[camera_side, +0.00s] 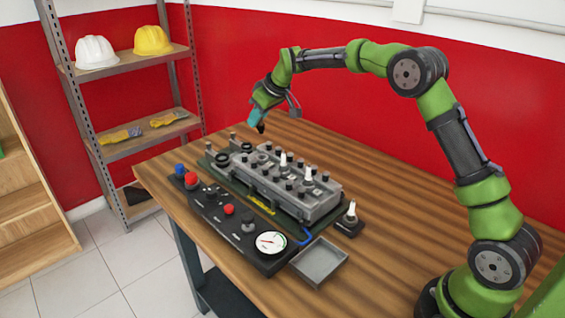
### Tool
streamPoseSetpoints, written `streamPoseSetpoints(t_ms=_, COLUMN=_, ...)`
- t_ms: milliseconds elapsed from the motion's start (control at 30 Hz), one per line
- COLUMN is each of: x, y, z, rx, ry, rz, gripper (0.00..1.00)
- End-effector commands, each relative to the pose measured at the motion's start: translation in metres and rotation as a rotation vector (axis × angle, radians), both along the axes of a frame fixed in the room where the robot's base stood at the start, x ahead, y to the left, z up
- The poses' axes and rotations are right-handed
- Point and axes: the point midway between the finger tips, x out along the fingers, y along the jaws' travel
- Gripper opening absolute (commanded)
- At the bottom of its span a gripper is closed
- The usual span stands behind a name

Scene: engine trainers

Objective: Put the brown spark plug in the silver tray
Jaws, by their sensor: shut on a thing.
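My gripper (259,122) is above the table, behind the far left end of the engine trainer. It points down and is shut on a small dark thing (261,129), too small here to identify surely. I cannot make out a brown spark plug anywhere. The silver tray (319,262) is a shallow square tray at the front edge of the table, right of the gauge, and looks empty. My gripper is far from the tray, with the engine trainer between them.
The grey engine block (318,210) carries several dark knobs and white-topped plugs (308,176). A white-topped plug (351,212) stands on a dark base behind the tray. The table's right side (385,240) is clear.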

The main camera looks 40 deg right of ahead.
Motion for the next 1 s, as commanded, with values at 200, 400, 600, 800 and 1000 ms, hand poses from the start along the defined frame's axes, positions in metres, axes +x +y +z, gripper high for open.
streamPoseSetpoints(t_ms=200, x=0.000, y=0.000, z=0.019, rx=-0.001, ry=0.000, rz=0.001, gripper=0.00)
streamPoseSetpoints(t_ms=400, x=0.000, y=0.000, z=0.027, rx=-0.002, ry=-0.001, rz=0.001, gripper=0.00)
streamPoseSetpoints(t_ms=600, x=0.000, y=0.000, z=0.035, rx=-0.002, ry=-0.001, rz=0.001, gripper=0.00)
streamPoseSetpoints(t_ms=800, x=0.000, y=0.000, z=0.040, rx=-0.001, ry=0.000, rz=0.001, gripper=0.00)
streamPoseSetpoints(t_ms=1000, x=0.000, y=0.000, z=0.040, rx=-0.001, ry=0.001, rz=0.001, gripper=0.00)
